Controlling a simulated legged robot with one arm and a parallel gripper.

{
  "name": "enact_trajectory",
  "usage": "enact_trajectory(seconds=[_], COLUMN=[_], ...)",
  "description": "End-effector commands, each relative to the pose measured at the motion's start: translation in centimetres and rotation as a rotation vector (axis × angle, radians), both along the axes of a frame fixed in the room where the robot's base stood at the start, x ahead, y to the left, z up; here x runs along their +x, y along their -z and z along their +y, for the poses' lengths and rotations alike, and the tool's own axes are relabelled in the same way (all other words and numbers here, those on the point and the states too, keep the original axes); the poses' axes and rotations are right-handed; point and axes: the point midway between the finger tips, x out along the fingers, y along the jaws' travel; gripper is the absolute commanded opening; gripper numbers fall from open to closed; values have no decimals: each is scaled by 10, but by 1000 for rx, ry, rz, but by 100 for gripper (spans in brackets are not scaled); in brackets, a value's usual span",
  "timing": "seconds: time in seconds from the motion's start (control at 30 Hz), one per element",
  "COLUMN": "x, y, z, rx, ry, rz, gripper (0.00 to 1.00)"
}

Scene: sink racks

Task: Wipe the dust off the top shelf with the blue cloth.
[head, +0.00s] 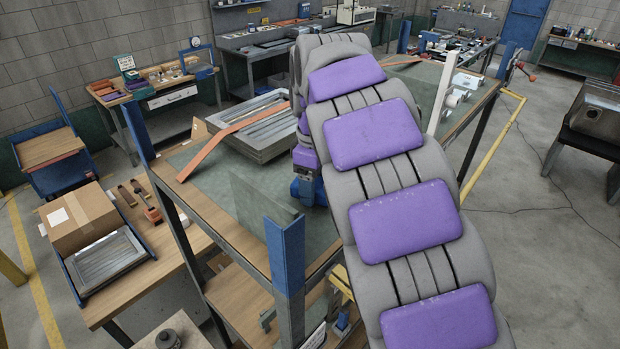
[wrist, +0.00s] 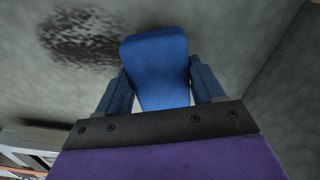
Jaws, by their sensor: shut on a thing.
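The blue cloth (wrist: 155,65) is a folded block between the two blue fingers of my gripper (wrist: 160,88) in the wrist view. My gripper is shut on it. A dark speckled dust patch (wrist: 82,36) lies on the grey-green top shelf (wrist: 235,45), up and left of the cloth. In the head view my gripper (head: 309,190) is low over the middle of the top shelf (head: 222,180), partly hidden by my grey and purple arm. The cloth and dust cannot be made out there. Whether the cloth touches the shelf is unclear.
A grey metal tray stack (head: 255,130) with an orange strip (head: 225,133) leaning on it stands behind-left of my gripper.

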Motion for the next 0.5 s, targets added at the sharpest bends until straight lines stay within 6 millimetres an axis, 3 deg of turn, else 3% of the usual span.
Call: enact_trajectory(seconds=[0.17, 0.5], x=[0, 0], y=[-1, 1], z=[-5, 9], rx=[4, -6], ry=[2, 1], rz=[0, -1], gripper=[34, 34])
